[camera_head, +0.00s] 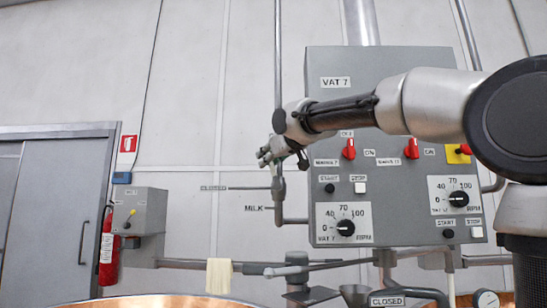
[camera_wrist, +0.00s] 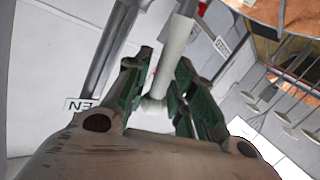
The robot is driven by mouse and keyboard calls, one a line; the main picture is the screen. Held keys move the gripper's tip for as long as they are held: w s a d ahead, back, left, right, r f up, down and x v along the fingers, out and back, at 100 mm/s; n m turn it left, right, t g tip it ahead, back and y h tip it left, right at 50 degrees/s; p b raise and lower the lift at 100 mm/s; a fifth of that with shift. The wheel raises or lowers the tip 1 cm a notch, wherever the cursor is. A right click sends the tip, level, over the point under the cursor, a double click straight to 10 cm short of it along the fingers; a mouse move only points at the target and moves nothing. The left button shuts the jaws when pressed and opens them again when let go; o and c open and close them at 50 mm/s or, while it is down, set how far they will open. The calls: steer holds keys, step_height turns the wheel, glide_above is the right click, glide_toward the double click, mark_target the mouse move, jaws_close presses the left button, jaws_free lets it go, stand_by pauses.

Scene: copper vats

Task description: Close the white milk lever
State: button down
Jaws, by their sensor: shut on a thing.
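The white milk lever (camera_wrist: 172,50) is a pale round rod between the two green fingers of my gripper (camera_wrist: 165,65) in the wrist view. My gripper is shut on it, and the rod's rounded end shows near the palm. In the head view my gripper (camera_head: 268,156) is at the vertical pipe left of the control panel, just above the valve (camera_head: 278,187). The lever cannot be made out there. A "MILK" label (camera_head: 254,208) is on the wall below. A partly hidden label ending in "EN" (camera_wrist: 82,105) shows beside the left finger.
The grey VAT 7 control panel (camera_head: 330,190) with red switches and dials stands right behind my arm. A grey box (camera_head: 150,212), fire extinguisher (camera_head: 108,255) and door (camera_head: 60,200) are at left. A copper vat rim (camera_head: 165,302) and hanging cloth (camera_head: 219,275) are below.

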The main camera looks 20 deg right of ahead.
steer(key=w+a+f+n+g+h, duration=0.2)
steer(key=a+f+n+g+h, duration=0.3)
steer(key=a+f+n+h, duration=0.1)
steer(key=shift+a+f+n+h, duration=0.15)
steer(key=shift+f+n+h, duration=0.65)
steer(key=shift+f+n, duration=0.55)
steer(key=shift+f, duration=0.2)
steer(key=c, duration=1.4)
jaws_free()
steer(key=shift+c, duration=0.2)
steer(key=shift+r, duration=0.1)
steer(key=v, duration=1.2)
